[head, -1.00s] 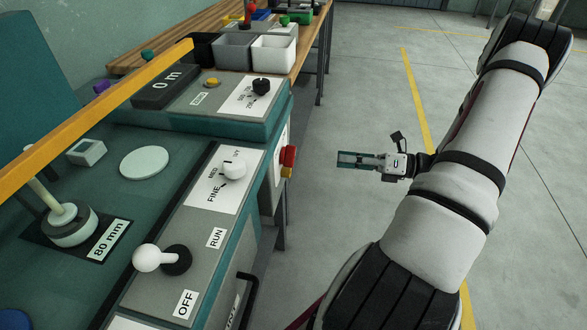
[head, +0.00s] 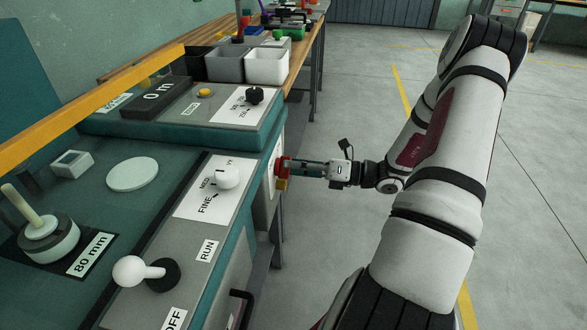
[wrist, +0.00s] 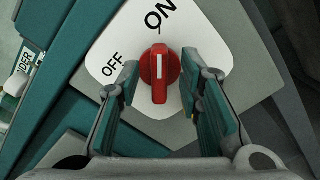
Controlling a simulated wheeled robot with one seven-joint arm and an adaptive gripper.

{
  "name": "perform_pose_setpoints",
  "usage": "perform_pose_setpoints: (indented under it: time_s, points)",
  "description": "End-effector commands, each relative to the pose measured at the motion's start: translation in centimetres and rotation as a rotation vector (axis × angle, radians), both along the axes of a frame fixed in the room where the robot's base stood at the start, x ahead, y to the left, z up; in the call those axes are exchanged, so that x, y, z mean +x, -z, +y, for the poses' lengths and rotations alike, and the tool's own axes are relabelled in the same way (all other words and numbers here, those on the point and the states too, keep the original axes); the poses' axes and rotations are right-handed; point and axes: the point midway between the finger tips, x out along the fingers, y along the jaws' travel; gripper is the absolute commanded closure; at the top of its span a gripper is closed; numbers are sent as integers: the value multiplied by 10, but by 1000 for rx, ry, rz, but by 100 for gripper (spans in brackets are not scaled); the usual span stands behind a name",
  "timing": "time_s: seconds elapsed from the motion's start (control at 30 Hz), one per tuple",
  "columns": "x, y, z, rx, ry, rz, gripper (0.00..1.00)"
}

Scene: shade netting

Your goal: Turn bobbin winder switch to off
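The bobbin winder switch is a red rotary knob (wrist: 160,78) with a white line, on a white plate (wrist: 105,40) marked ON and OFF. In the wrist view its line points up, roughly toward ON; OFF is to the left. In the head view the red knob (head: 281,166) is on the machine's right side face, partly hidden by my gripper (head: 295,168). My gripper (wrist: 168,78) is open in the wrist view, with one finger on each side of the knob. Gaps show between both fingers and the knob.
The machine's top carries a white-ball lever (head: 130,270) by RUN, a white FINE/MED dial (head: 228,176) and a yellow bar (head: 90,107). A black handle (head: 240,296) sticks out below. Bins (head: 266,68) stand on the bench behind.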

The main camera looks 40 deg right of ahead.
Motion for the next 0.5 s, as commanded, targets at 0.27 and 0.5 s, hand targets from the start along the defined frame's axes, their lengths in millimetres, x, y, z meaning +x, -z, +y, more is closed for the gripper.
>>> perform_pose_setpoints:
  time_s: [0.27, 0.5]
  points:
    - [5, 0, 4, -2, 0, 1, 67]
    - [5, 0, 4, 0, -1, 1, 96]
